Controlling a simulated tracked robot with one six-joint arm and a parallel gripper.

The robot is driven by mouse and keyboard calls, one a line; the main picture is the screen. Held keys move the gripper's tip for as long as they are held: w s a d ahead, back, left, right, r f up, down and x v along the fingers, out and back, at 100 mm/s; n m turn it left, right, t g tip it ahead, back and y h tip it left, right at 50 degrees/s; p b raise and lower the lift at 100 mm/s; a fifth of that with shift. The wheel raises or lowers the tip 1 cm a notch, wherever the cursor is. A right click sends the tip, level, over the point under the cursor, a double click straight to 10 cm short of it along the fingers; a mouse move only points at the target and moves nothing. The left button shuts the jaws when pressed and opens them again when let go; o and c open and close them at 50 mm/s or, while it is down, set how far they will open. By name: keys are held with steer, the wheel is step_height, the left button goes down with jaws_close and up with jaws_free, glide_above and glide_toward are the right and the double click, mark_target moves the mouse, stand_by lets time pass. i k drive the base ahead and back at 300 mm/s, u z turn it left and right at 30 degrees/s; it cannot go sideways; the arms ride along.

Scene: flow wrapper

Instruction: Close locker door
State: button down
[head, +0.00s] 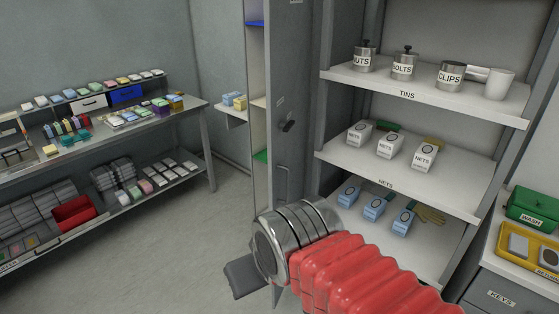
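The locker door (291,75) is a tall grey panel left of the open shelves. It stands ajar: a strip of the locker's inside (257,75) with blue, cream and green shelves shows along its left side. A dark latch (287,125) sits at mid-height on the door, with a handle (281,184) below it. My gripper (246,277) is low in the picture, in front of the door's lower part. One dark finger shows beyond the metal wrist; the rest is hidden by my wrist and red sleeve. I cannot tell its opening or whether it touches the door.
Shelves of tins (403,66), net boxes (391,146) and blue boxes (373,207) stand right of the door. A counter at lower right holds a green box (533,207) and yellow tray (536,252). A workbench (160,116) stands left. The floor (185,245) between is clear.

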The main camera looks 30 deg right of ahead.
mark_target(288, 35)
steer(key=i, duration=0.95)
